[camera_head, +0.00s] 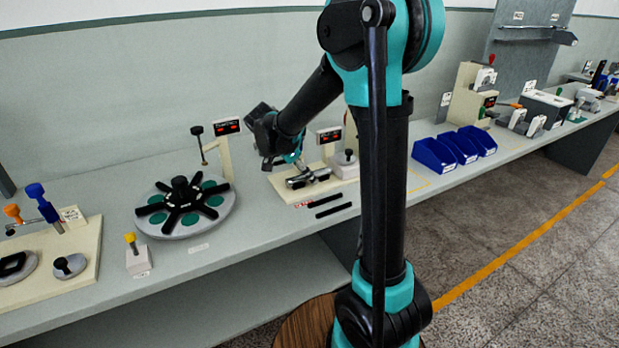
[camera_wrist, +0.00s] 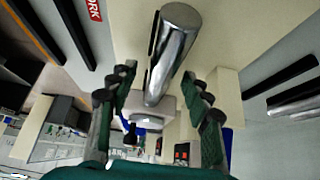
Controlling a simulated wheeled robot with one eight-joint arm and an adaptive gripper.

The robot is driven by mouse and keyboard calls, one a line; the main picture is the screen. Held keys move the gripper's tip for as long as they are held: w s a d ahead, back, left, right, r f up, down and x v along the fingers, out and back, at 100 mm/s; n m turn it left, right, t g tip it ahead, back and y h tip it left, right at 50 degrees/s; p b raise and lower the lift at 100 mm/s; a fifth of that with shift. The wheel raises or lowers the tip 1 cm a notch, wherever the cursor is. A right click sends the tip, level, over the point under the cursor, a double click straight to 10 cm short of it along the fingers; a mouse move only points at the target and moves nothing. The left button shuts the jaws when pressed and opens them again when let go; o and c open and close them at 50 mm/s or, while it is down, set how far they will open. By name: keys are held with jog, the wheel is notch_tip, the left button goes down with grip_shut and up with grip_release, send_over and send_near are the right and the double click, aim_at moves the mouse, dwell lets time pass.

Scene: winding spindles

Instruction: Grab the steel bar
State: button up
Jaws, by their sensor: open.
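The steel bar (camera_wrist: 174,58) is a short, shiny cylinder in the wrist view, lying slantwise in the gap between my finger pads. In the head view a small shiny piece that looks like it (camera_head: 304,178) lies low on a cream board (camera_head: 283,193) on the bench. My gripper (camera_wrist: 160,78) is open, one finger on each side of the bar in the picture, with visible gaps on both sides. In the head view my gripper (camera_head: 294,158) is just above the board. How far the fingertips are from the bar in depth is not clear.
A grey block with a black knob (camera_head: 346,164) stands right beside the bar. A small display on a post (camera_head: 328,135) rises behind. Left is a round dial with black arms (camera_head: 186,208). Blue bins (camera_head: 455,147) stand to the right. Two black strips (camera_head: 330,205) lie in front.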

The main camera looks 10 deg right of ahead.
grip_shut()
jog(key=shift+r, duration=0.15)
dwell(0.4)
